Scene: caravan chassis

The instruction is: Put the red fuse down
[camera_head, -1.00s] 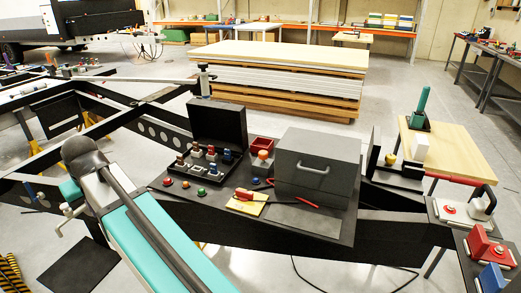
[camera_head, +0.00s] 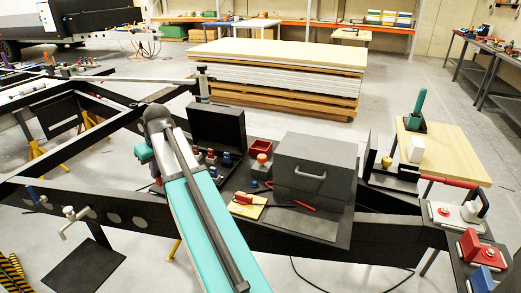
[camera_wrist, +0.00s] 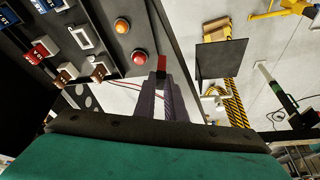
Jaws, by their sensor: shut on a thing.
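In the wrist view my gripper (camera_wrist: 161,80) is shut on the red fuse (camera_wrist: 161,65), which sticks out beyond the fingertips. It is over or beside the dark panel's edge; I cannot tell its height. The open black case (camera_head: 217,128) stands on the panel in the head view, its lid upright. Several fuses sit in it, partly behind my arm. In the wrist view the case shows a blue fuse (camera_wrist: 10,17), a red one (camera_wrist: 38,50), brown-and-white ones (camera_wrist: 97,72) and a white frame (camera_wrist: 80,37).
An orange button (camera_wrist: 121,26) and a red button (camera_wrist: 139,57) stand on the panel near my gripper. A grey box (camera_head: 312,165), a red bin (camera_head: 261,149) and a red-handled tool on a yellow pad (camera_head: 250,208) stand to the right. Floor lies beyond the panel edge.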

